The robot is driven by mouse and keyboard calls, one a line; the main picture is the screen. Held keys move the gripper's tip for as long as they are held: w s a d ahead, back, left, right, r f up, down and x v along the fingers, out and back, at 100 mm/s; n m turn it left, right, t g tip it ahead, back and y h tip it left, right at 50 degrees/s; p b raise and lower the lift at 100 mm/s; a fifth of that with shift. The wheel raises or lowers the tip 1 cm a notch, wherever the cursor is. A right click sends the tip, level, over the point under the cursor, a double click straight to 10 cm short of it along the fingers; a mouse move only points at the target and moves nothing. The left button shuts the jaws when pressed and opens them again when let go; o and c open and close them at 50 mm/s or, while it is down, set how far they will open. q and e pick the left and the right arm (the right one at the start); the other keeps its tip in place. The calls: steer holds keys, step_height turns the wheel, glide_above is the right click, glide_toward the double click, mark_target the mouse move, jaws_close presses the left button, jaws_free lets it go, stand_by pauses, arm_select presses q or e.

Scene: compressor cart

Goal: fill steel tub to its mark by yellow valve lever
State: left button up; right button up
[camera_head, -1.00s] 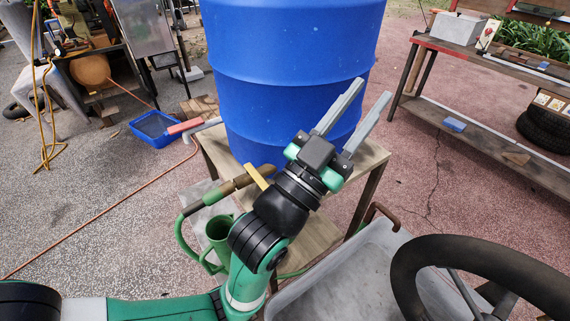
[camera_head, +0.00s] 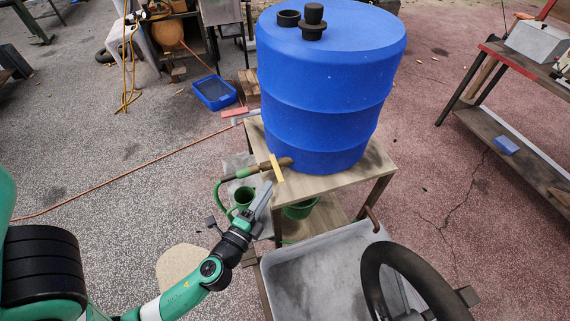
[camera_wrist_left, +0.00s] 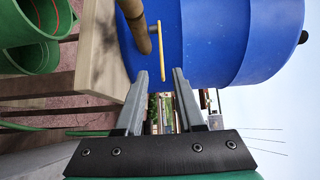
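The yellow valve lever (camera_head: 276,168) sticks up beside the brown tap at the foot of the blue drum (camera_head: 328,95). My left gripper (camera_head: 264,192) is just below and in front of the lever, its fingers pointing up toward the drum. In the left wrist view the gripper (camera_wrist_left: 160,78) is open and empty, with the lever (camera_wrist_left: 162,52) beyond the fingertips and roughly in line with the gap. I cannot tell the exact distance. The grey tub (camera_head: 291,283) stands in front of the drum's stand. Its mark and any water level cannot be made out. My right gripper is out of view.
The wooden stand (camera_head: 350,177) carries the drum. A green hose (camera_head: 217,198) hangs from the tap, near a green can (camera_head: 243,197). A black wheel-like ring (camera_head: 420,252) covers the tub's right side. A workbench (camera_head: 520,75) stands at right.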

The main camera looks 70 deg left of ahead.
mark_target(277, 169)
arm_select(q)
steer(key=p+x, duration=0.1)
steer(key=x, duration=0.9)
steer(key=shift+w+a+r+p, duration=0.1)
steer(key=shift+w+r+p, duration=0.05)
steer(key=shift+w+p, duration=0.15)
steer(key=shift+s, duration=0.1)
jaws_close()
stand_by(0.7)
